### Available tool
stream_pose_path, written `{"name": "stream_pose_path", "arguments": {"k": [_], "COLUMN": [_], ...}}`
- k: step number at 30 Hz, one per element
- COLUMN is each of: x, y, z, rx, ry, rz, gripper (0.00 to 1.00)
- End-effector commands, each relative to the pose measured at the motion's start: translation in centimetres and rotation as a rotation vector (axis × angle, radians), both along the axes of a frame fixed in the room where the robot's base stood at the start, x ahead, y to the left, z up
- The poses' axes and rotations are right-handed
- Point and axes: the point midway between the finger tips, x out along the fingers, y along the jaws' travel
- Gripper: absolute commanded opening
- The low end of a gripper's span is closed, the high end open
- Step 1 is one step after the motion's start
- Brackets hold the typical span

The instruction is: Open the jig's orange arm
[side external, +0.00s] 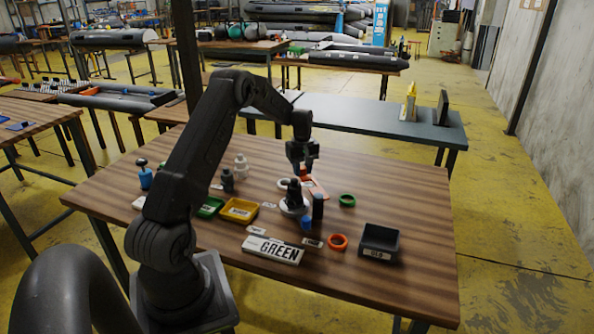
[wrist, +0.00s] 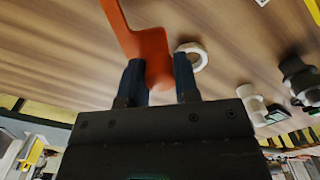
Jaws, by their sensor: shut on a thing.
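The jig's orange arm (wrist: 153,45) runs from the top of the wrist view down between my fingers. My gripper (wrist: 159,65) has one dark finger on each side of its end and is shut on it. In the side external view my gripper (side external: 304,166) is low over the table, and part of the orange arm (side external: 319,190) shows just below and right of it. A dark fitting on a pale round base (side external: 293,208) stands in front of my gripper. How far the arm is swung is hard to tell.
A dark cylinder (side external: 318,207) stands close to the fitting. A green ring (side external: 347,200), an orange ring (side external: 338,242) and a dark bin (side external: 380,240) lie to the right.

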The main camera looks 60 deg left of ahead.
Motion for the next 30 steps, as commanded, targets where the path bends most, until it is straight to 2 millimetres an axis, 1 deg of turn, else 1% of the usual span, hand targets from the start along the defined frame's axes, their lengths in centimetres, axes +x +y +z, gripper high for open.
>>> {"name": "stream_pose_path", "arguments": {"k": [3,12,18,30], "x": [0.8,2.1,2.5,2.8], "y": [-0.1,-0.3,-0.4,-0.5], "z": [0.0,0.1,0.1,0.1], "rx": [0.001,0.001,0.002,0.002], "ry": [-0.002,-0.001,-0.002,-0.003], "rz": [-0.054,-0.154,-0.190,-0.209], "gripper": [0.00,0.00,0.00,0.00]}}
